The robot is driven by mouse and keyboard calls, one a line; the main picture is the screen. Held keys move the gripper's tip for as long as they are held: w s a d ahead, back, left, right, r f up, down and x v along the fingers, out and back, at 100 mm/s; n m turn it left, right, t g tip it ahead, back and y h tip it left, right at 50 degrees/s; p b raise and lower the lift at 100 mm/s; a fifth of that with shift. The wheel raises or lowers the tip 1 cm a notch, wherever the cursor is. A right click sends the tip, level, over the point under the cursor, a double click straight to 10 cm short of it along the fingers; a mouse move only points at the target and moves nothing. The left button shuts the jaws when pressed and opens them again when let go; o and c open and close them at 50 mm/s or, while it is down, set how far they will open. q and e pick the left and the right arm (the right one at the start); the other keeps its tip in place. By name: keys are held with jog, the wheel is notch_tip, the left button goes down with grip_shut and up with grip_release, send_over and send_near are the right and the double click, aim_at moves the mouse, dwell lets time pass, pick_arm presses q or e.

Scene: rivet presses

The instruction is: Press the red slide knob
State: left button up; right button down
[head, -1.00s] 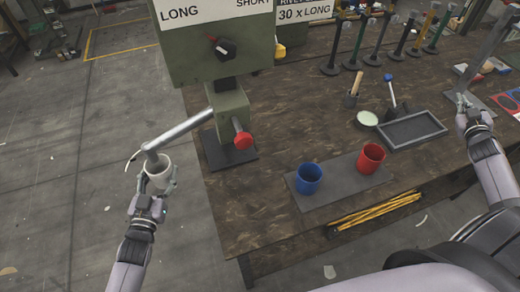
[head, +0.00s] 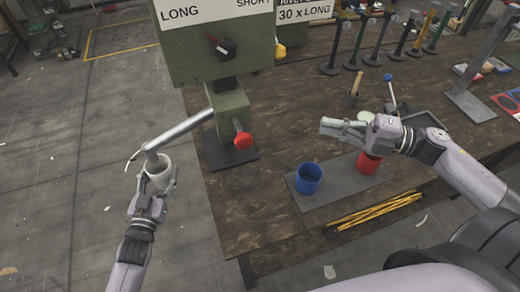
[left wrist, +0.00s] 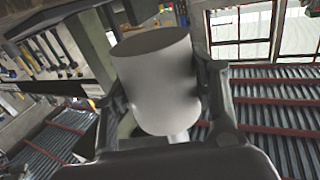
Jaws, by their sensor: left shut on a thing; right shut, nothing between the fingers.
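The red slide knob (head: 243,140) sticks out from the lower front of the green rivet press (head: 225,55). A grey lever (head: 184,131) runs from the press down to the left and ends in a light grey cylindrical handle (head: 157,168). My left gripper (head: 158,183) is shut on that handle, which fills the space between its fingers in the left wrist view (left wrist: 157,85). My right gripper (head: 338,126) is shut and empty, above the table to the right of the red knob and apart from it. Its fingers point left.
A blue cup (head: 308,178) and a red cup (head: 368,164), partly hidden by my right gripper, stand on a dark mat (head: 335,187). Yellow rods (head: 375,211) lie at the front edge. The table between knob and right gripper is clear.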

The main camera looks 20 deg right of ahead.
jog(key=s+a+n+g+y, duration=0.2)
jog(key=s+a+n+g, duration=0.3)
jog(key=s+a, duration=0.2)
jog(key=shift+s+a+g, duration=0.35)
jog(key=shift+s+g, duration=0.05)
jog(key=shift+s, duration=0.15)
jog(key=w+a, duration=0.6)
jog(key=a, duration=0.3)
jog(key=shift+w+a, duration=0.25)
jog(key=shift+a, duration=0.1)
